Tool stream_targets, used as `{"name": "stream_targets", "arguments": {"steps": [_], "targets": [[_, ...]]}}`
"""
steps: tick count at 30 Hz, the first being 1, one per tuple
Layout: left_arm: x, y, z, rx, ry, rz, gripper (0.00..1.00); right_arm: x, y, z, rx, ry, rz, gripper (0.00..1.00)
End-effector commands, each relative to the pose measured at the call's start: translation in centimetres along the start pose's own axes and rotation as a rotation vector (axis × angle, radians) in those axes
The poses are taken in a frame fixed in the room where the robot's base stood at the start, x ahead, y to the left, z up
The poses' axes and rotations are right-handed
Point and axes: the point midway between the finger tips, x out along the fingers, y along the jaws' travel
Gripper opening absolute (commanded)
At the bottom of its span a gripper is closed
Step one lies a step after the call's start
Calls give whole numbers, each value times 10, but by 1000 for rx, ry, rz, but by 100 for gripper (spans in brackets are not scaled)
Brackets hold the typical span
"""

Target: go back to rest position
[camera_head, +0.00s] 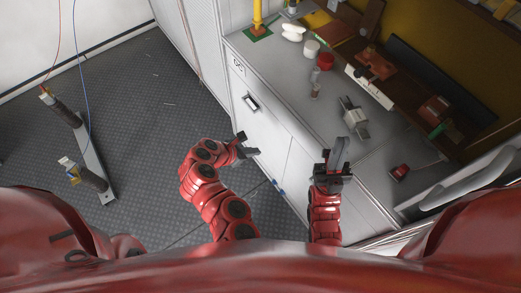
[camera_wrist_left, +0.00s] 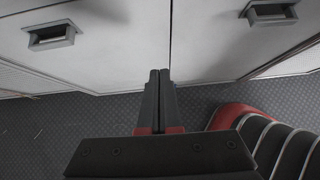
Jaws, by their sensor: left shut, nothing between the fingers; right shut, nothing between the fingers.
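My left gripper (camera_head: 249,146) is in front of the white cabinet doors, low beside the bench. In the left wrist view its two fingers (camera_wrist_left: 159,80) are together with nothing between them. My right gripper (camera_head: 336,155) is further right, in front of the worktop's near edge, with its fingers together and empty. Both arms are red and bent in front of my body.
The white cabinet (camera_head: 262,125) carries a worktop with white cups (camera_head: 293,32), a red cup (camera_head: 325,61), a bottle (camera_head: 315,82) and a grey device (camera_head: 354,118). A post stand (camera_head: 95,165) is on the floor at left. The floor between is clear.

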Motion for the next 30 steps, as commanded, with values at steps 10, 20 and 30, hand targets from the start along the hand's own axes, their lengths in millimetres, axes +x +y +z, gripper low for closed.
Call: {"name": "stream_targets", "arguments": {"steps": [10,20,30], "targets": [[-19,0,1,0,-1,1,0,-2,0,0,0,0,0,0],[-15,24,-13,97,51,115,0,-2,0,0,0,0,0,0],[-76,155,-32,786,423,808,0,-2,0,0,0,0,0,0]]}}
